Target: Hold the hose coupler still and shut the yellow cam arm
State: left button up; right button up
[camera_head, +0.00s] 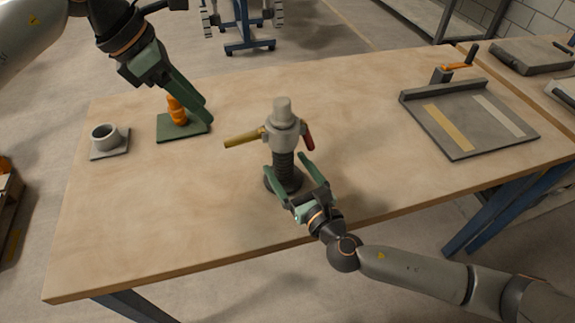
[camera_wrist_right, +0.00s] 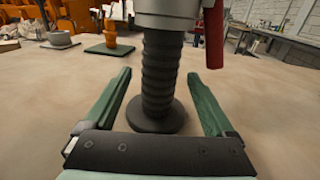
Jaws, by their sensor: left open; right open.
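The hose coupler (camera_head: 282,127) stands upright on a black ribbed hose (camera_head: 284,165) with a round dark base on the table. Its yellow cam arm (camera_head: 243,139) sticks out to the left, a little below level. A red cam arm (camera_head: 308,136) hangs down at its right side. My right gripper (camera_head: 288,168) is open, its fingers on either side of the ribbed hose, apart from it; the right wrist view shows the hose (camera_wrist_right: 162,75) between them. My left gripper (camera_head: 205,115) is open above the green plate at the back left, apart from the coupler.
An orange part (camera_head: 177,110) stands on the green plate (camera_head: 170,133), partly behind my left gripper. A grey ring on a plate (camera_head: 108,151) lies left of it. A grey tray (camera_head: 455,147) with strips and a crank is at the right. The front left of the table is clear.

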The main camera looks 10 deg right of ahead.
jog(key=shift+w+a, duration=0.15)
jog(key=shift+w, duration=0.15)
jog(key=shift+c, duration=0.2)
grip_shut()
dwell(0.4)
